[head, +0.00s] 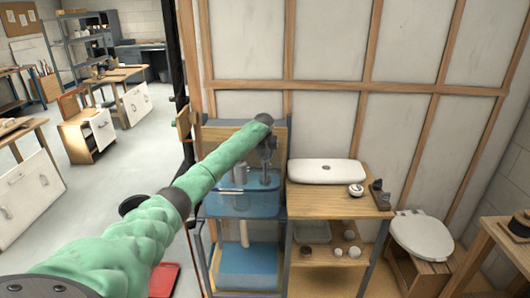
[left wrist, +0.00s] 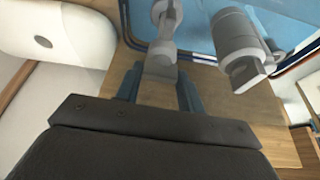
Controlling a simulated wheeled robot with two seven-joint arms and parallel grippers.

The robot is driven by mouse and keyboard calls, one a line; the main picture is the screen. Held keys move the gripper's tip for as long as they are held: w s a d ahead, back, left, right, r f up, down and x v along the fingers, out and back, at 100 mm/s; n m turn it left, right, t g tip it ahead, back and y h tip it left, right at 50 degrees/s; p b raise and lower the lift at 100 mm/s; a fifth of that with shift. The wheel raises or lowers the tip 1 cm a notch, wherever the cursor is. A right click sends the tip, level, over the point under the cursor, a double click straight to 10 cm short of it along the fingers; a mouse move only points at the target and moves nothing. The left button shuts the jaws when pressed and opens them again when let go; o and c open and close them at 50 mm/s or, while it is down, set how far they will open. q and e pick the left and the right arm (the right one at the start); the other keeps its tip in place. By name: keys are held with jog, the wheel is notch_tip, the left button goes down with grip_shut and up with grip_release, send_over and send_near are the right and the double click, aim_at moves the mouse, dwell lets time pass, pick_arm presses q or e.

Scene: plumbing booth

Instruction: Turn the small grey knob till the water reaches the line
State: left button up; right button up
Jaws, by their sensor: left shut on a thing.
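My left arm reaches to the wooden back board above the tank. Its gripper (head: 268,160) is small and partly hidden by the wrist in the head view. In the left wrist view, the gripper (left wrist: 160,90) has its dark fingers on either side of a grey fitting (left wrist: 160,67), which looks like the small grey knob. A larger grey cylinder (left wrist: 240,55) stands to its right. The clear tank with blue water (head: 263,202) is below the gripper, partly behind my arm. I cannot make out the line clearly. My right gripper is not in view.
A white basin (head: 327,172) sits on the wooden counter (head: 335,199) to the right of the tank. A lower blue tank (head: 247,268) stands underneath. A toilet (head: 422,236) is further right. Open floor (head: 95,225) lies to the left.

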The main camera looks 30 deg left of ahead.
pick_arm(q)
jog(key=shift+r, duration=0.1)
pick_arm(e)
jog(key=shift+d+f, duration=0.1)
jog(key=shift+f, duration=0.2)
pick_arm(q)
jog(key=o, duration=1)
jog(key=shift+r, duration=0.25)
jog(key=b+v, duration=0.2)
jog(key=v, duration=0.5)
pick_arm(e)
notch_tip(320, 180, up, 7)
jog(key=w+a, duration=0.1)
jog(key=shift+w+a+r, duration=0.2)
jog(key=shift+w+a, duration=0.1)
pick_arm(q)
jog(key=shift+s, duration=0.1)
